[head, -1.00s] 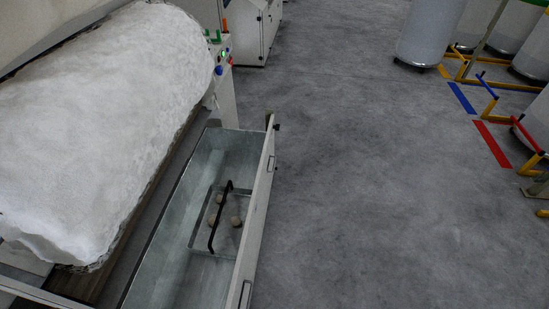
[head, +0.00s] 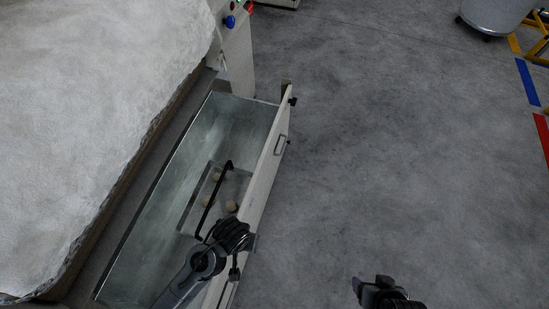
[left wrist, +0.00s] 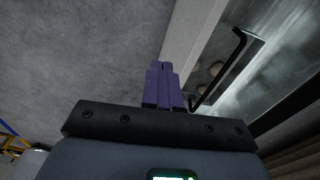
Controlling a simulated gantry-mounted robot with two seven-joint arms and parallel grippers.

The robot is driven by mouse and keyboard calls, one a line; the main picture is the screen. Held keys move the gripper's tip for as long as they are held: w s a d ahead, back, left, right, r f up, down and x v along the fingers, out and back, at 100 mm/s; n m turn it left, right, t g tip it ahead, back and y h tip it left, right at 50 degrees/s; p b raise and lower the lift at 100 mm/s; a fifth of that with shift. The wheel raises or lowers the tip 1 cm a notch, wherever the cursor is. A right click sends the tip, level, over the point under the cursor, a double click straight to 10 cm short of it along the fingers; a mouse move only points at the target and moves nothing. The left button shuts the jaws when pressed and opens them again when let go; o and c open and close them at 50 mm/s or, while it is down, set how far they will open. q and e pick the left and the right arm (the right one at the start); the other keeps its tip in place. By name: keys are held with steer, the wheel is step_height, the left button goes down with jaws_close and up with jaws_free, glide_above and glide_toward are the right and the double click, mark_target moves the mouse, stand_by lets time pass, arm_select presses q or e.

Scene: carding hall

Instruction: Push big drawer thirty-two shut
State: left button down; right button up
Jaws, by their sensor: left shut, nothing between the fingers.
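The big drawer (head: 270,170) stands pulled out from the machine's side, its pale front panel with a handle facing the floor aisle. Inside sits a tray with a black bar handle (head: 209,205) and several small round pieces. My left gripper (head: 248,243) is over the near part of the front panel. In the left wrist view its purple fingers (left wrist: 162,75) are together and empty, next to the panel's top edge (left wrist: 188,40); contact cannot be told. My right gripper (head: 376,286) is low over the floor, right of the drawer; its jaws are unclear. No drawer number is readable.
A thick white fibre roll (head: 90,110) lies on the machine left of the drawer. A control post with a blue button (head: 230,21) stands beyond the drawer. The grey floor (head: 400,140) to the right is clear up to a white can (head: 497,14).

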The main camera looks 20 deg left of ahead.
arm_select(q)
steer(key=w+d+f+y+b, duration=0.2)
steer(key=w+d+f+b, duration=0.4)
steer(key=w+f, duration=0.3)
steer(key=w+a+r+t+y+b, duration=0.1)
steer(key=w+r+t+y+b, duration=0.15)
steer(key=w, duration=0.65)
steer(key=w+r+t+y+b, duration=0.1)
steer(key=w+r+y+b, duration=0.15)
steer(key=w, duration=0.65)
steer(key=h+b, duration=0.1)
steer(key=b, duration=0.6)
glide_toward(262, 167)
steer(key=x, duration=0.5)
steer(key=shift+f, duration=0.3)
arm_select(e)
step_height(262, 167, down, 19)
steer(key=shift+s, duration=0.25)
arm_select(q)
steer(key=shift+d, duration=0.1)
arm_select(e)
steer(key=shift+d, duration=0.1)
